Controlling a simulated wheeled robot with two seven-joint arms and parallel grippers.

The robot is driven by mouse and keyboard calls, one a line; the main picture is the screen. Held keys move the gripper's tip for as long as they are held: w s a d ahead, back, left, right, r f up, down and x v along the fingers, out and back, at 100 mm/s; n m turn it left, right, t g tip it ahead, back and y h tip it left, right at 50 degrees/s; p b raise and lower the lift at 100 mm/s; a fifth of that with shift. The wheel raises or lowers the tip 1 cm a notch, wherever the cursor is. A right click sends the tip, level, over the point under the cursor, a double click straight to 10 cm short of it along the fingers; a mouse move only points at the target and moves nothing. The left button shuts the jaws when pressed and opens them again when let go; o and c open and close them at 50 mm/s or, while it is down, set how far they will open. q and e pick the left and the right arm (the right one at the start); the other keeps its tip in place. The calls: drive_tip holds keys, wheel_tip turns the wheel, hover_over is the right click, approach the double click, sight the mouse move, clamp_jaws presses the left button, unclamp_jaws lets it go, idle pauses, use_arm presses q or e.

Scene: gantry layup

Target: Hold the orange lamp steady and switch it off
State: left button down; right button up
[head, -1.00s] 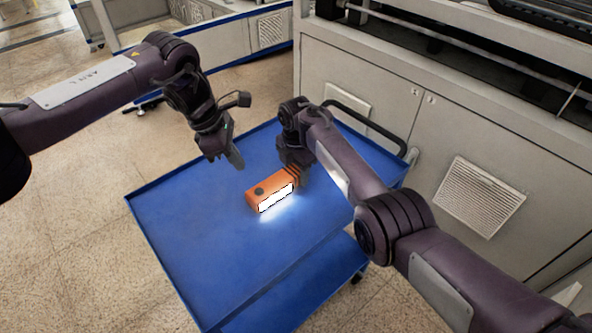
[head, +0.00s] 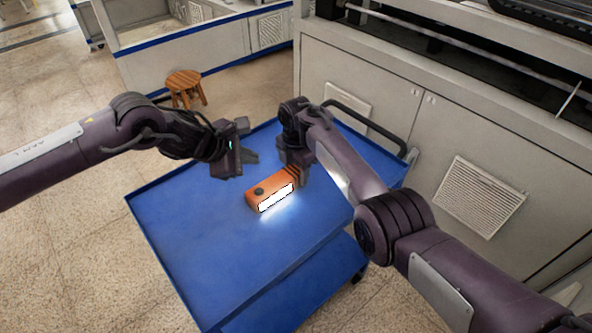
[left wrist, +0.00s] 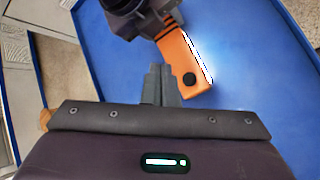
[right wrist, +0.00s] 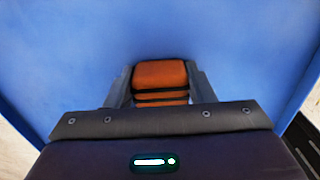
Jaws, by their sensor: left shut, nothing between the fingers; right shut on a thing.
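The orange lamp (head: 270,194) lies on the blue cart top, its white panel glowing and lighting the surface beside it. A round dark button (head: 258,191) sits on its upper face near the left end, and also shows in the left wrist view (left wrist: 190,78). My right gripper (head: 296,168) is shut on the lamp's ribbed far end; the right wrist view shows its fingers either side of the orange body (right wrist: 160,80). My left gripper (head: 248,158) is shut and empty, above the cart just left of and beyond the lamp, apart from the button.
The blue cart top (head: 190,235) has a raised rim and is otherwise bare around the lamp. A dark cart handle (head: 365,128) and a grey cabinet (head: 400,110) stand behind it on the right. A wooden stool (head: 185,82) is on the floor at the back left.

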sight(255, 194)
use_arm(q)
drive_tip(key=shift+t, duration=0.3)
drive_tip(key=shift+s+d+f, duration=0.1)
drive_tip(key=shift+s+f, duration=0.05)
drive_tip(key=shift+f, duration=3.85)
drive_tip(key=shift+f, duration=0.6)
drive_tip(key=shift+r, duration=0.6)
wheel_tip(255, 194, up, 6)
